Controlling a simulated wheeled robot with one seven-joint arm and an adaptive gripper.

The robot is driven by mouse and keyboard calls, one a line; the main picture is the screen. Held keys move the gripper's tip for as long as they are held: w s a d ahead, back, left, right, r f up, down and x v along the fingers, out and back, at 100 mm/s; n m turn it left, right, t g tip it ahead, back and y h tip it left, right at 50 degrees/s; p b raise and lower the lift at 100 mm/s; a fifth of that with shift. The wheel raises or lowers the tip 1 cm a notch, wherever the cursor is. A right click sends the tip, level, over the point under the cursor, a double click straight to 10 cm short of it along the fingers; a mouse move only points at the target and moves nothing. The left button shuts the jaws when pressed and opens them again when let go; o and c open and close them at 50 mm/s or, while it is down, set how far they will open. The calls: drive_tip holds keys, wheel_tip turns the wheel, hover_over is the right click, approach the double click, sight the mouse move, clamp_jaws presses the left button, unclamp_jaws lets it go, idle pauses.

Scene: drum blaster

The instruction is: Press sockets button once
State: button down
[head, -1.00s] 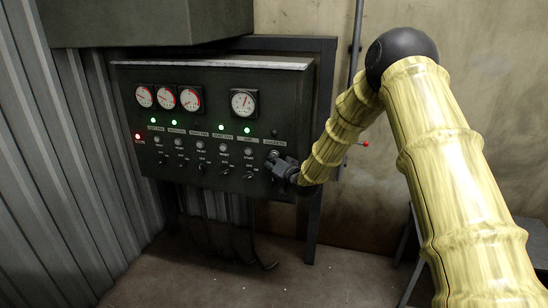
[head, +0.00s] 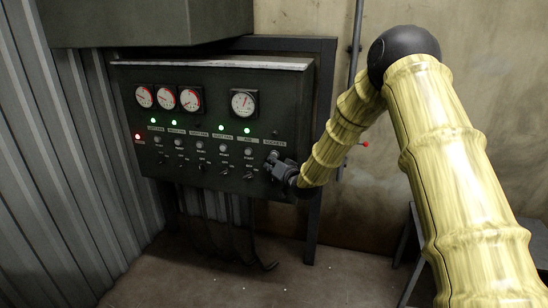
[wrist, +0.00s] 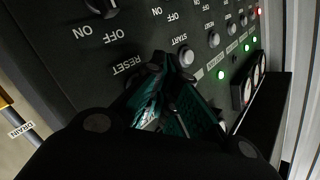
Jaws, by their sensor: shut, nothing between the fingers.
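The control panel (head: 215,80) is dark, with labelled columns of lamps, buttons and switches. The sockets label (head: 274,142) is on the rightmost column, under an unlit lamp (head: 275,132). My gripper (head: 268,160) is shut and empty, its tips at the panel just below that label. In the wrist view the shut fingers (wrist: 172,62) reach the panel beside the RESET marking (wrist: 128,65). The sockets button is hidden behind the fingers, so I cannot tell whether they touch it. A pale START button (wrist: 187,57) shows beside the tips, and an ON/OFF knob (wrist: 102,8) at the top left.
The neighbouring column's button (head: 249,153) is close to my gripper, with a lit green lamp (head: 247,132) above. Several round gauges (head: 244,102) line the panel's top. A dark frame post (head: 316,215) stands right of the panel. Bare floor (head: 205,275) lies below.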

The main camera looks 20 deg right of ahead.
drive_tip(key=shift+s+a, duration=0.1)
drive_tip(key=shift+s, duration=0.1)
drive_tip(key=shift+s+a, duration=0.7)
drive_tip(key=shift+s, duration=0.3)
drive_tip(key=shift+s+a, duration=0.65)
drive_tip(key=shift+s, duration=0.35)
drive_tip(key=shift+f, duration=0.1)
drive_tip(key=s+a+f+n+g+h, duration=0.15)
drive_tip(key=s+f+g, duration=0.25)
drive_tip(key=s+f, duration=0.9)
drive_tip(key=s+a+f+n+g, duration=0.1)
drive_tip(key=s+a+f+g, duration=0.15)
drive_tip(key=s+f, duration=1.05)
drive_tip(key=s+f+g, duration=0.3)
drive_tip(key=s, duration=0.8)
drive_tip(key=s+f+n+g+h, duration=0.1)
drive_tip(key=s+f+g, duration=0.2)
drive_tip(key=s, duration=0.9)
drive_tip(key=s+f+n+g, duration=0.1)
drive_tip(key=s+f+g, duration=0.2)
drive_tip(key=s, duration=0.9)
wheel_tip(320, 180, down, 2)
drive_tip(key=shift+s+d+f+h, duration=0.25)
drive_tip(key=shift+d+h, duration=0.1)
drive_tip(key=shift+g, duration=0.25)
